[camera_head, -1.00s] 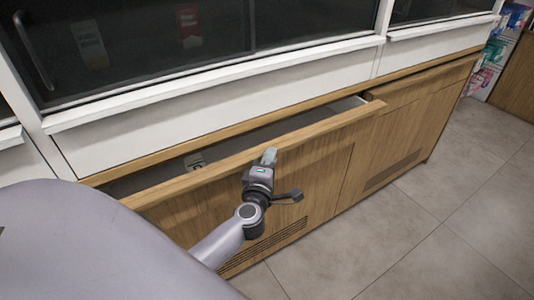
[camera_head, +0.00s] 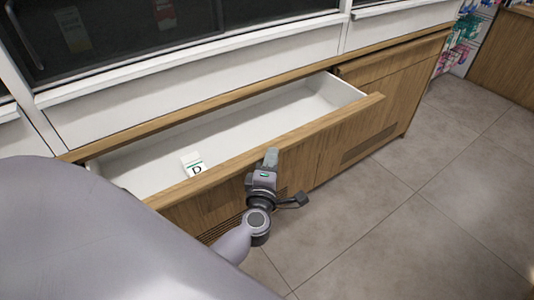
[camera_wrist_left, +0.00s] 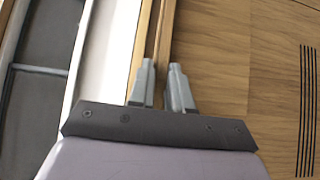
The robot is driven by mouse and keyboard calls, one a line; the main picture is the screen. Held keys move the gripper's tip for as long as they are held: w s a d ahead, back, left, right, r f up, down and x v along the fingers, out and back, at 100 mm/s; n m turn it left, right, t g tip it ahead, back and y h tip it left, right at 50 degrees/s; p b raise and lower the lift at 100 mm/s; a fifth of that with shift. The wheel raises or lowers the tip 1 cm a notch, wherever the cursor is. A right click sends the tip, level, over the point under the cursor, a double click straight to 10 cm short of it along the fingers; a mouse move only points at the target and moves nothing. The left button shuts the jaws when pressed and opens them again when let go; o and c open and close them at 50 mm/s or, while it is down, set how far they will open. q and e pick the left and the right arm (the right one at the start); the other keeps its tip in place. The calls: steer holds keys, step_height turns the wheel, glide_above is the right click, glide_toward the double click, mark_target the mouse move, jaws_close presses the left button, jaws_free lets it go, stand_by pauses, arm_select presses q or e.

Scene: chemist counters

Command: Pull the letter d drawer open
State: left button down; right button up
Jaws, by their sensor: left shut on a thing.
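The letter d drawer (camera_head: 300,140) is pulled well out of the wooden counter, and its white inside shows. A small white card or box marked "D" (camera_head: 193,164) lies in it near the front panel. My left gripper (camera_head: 270,158) is at the top edge of the drawer's wooden front. In the left wrist view, the two fingers (camera_wrist_left: 161,88) stand on either side of the wooden front edge (camera_wrist_left: 164,45), shut on it. My right gripper is in neither view.
A closed wooden cabinet front (camera_head: 390,90) stands to the right of the drawer. White-framed dark glass cases (camera_head: 180,35) rise behind the counter. The grey tiled floor (camera_head: 440,190) is clear at the right. Colourful goods (camera_head: 470,35) stand at the far right.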

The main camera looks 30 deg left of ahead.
arm_select(q)
steer(key=shift+s+d, duration=0.25)
steer(key=shift+d, duration=0.3)
steer(key=shift+s+d, duration=0.25)
steer(key=shift+d, duration=0.3)
steer(key=c, duration=1.3)
jaws_free()
steer(key=shift+c, duration=0.2)
steer(key=shift+s, duration=0.1)
